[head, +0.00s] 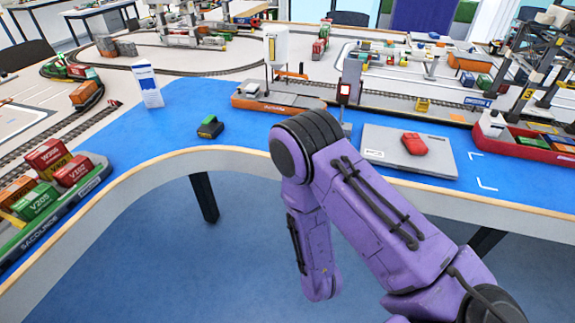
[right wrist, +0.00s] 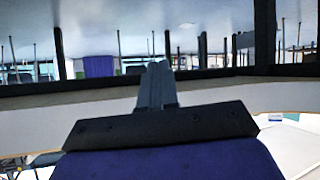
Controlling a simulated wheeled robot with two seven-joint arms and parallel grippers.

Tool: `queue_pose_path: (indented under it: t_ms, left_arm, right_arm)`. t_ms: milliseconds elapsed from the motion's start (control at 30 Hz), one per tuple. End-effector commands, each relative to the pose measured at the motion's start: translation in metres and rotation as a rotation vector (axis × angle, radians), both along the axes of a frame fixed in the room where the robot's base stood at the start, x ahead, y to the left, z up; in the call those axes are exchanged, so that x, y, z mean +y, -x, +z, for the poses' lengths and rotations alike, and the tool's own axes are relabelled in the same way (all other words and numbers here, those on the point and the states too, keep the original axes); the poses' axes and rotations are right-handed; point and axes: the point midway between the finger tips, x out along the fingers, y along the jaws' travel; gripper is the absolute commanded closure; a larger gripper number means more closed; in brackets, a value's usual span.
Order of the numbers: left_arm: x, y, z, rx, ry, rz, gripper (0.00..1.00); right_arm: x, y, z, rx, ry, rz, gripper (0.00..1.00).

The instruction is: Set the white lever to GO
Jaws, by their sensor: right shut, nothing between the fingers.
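I cannot make out a white lever or a GO mark in either view. My left gripper is not in view.
The blue table (head: 190,110) has a curved front edge. A grey laptop-like slab (head: 440,160) bears a red object (head: 414,144). A green-black block (head: 210,127), an orange-hulled ship (head: 270,104) and a container barge (head: 60,205) stand around. The floor in front is clear.

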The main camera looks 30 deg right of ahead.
Motion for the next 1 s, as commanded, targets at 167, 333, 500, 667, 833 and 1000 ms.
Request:
queue_pose_path:
  t_ms: [167,333,500,667,833,1000]
  left_arm:
    - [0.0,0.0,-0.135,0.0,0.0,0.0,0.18]
    - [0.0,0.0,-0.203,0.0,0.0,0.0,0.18]
    - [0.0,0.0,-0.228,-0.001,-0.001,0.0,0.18]
    - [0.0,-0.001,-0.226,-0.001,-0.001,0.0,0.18]
    - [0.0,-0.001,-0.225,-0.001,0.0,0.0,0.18]
    - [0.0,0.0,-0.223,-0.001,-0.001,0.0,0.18]
  right_arm:
    - [0.007,-0.117,0.009,-0.438,0.299,-0.026,1.0]
    - [0.021,-0.153,0.066,-0.728,0.506,-0.165,1.0]
    - [0.03,-0.154,0.102,-0.855,0.59,-0.276,1.0]
    - [0.032,-0.153,0.114,-0.873,0.606,-0.298,1.0]
    - [0.031,-0.153,0.114,-0.869,0.605,-0.296,1.0]
    - [0.026,-0.156,0.118,-0.869,0.603,-0.295,1.0]
